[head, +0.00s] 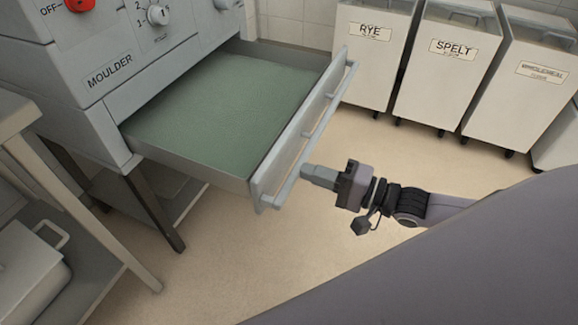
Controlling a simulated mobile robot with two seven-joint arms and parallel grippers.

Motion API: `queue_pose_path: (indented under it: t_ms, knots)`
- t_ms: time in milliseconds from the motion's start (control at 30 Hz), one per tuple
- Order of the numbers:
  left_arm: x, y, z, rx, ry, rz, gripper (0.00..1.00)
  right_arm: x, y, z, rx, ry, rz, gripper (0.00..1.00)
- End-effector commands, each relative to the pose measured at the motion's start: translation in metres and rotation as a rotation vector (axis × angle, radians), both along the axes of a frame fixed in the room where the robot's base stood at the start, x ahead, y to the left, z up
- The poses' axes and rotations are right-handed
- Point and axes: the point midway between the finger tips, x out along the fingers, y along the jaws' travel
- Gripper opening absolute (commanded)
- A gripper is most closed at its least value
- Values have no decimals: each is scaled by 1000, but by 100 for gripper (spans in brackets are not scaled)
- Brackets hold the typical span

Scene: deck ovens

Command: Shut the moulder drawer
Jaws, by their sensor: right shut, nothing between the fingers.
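The moulder (110,75) is a grey machine on legs at the upper left, with a MOULDER label. Its drawer (285,140) stands pulled well out toward the right, showing a green lining inside. A long bar handle (328,115) runs along the drawer's front. My right gripper (306,173) is shut, with nothing in it. Its tip is at the near part of the drawer front, by the bar handle; I cannot tell whether it touches. My left gripper is not in view.
Wheeled white bins labelled RYE (368,60) and SPELT (445,70) stand at the back right, with another bin (525,85) beside them. A metal table (15,115) with a lidded container (30,265) below is at the left. The floor in front of the bins is clear.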

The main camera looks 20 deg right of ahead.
Motion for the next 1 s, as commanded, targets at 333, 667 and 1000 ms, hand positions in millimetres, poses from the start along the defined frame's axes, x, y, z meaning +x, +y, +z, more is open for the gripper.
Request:
queue_pose_path:
  t_ms: [333,667,1000]
  knots:
    - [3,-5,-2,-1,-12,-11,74,35,30,0,1,-2,0,0]
    - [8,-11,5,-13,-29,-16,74,42,36,0,-1,1,0,0]
    - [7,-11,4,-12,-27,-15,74,43,37,0,-1,-1,0,0]
